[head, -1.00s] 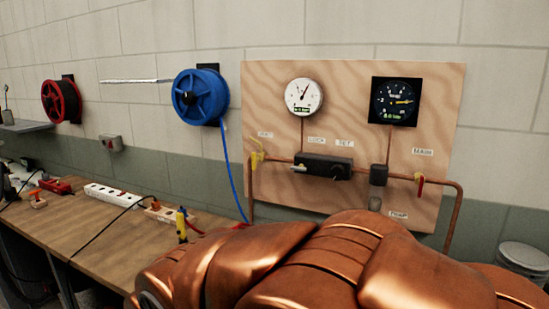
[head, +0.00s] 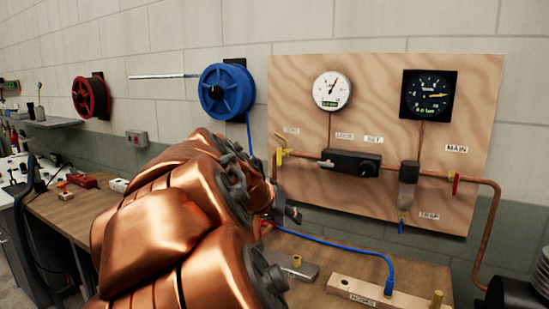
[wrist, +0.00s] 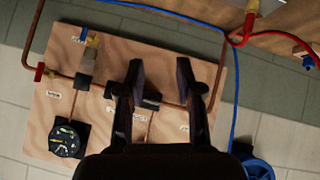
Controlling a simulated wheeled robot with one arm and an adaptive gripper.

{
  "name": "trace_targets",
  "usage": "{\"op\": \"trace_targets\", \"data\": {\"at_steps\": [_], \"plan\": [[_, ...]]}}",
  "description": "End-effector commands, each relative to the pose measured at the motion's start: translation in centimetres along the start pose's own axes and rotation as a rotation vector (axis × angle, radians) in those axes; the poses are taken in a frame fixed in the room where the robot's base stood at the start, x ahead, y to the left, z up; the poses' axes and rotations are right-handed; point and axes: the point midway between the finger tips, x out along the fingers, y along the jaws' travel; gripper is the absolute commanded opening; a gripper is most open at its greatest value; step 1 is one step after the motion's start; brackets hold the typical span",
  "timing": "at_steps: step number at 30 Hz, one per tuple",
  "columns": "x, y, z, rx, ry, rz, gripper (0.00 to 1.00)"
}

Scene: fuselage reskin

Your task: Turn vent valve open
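The vent valve (head: 281,155) is a yellow handle on the copper pipe at the left of the plywood panel (head: 400,80), below the VENT label (head: 291,131). My gripper (head: 292,212) is below and in front of it in the head view, mostly hidden by my copper-coloured arm. In the wrist view my gripper (wrist: 159,80) is open and empty, two dark fingers apart over the panel (wrist: 55,115), which appears upside down. The vent handle is not clear there; the right finger likely hides it.
The regulator block (head: 350,162) and red main valve handle (head: 456,184) share the pipe. Two gauges (head: 332,90) sit above. A blue hose (head: 335,246) crosses the bench below to a wooden block (head: 360,291). A blue reel (head: 228,90) hangs left of the panel.

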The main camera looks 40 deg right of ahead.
Motion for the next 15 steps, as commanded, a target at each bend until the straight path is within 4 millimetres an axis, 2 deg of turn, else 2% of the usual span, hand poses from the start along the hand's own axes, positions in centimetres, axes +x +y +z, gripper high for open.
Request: {"op": "trace_targets", "data": {"at_steps": [3, 9, 15], "plan": [[1.1, 0.2, -4.2, 0.082, 0.106, 0.061, 0.35], [2.1, -0.4, -10.6, 0.186, 0.286, 0.121, 0.35], [3.3, -2.1, -15.8, 0.251, 0.451, 0.145, 0.35]]}}
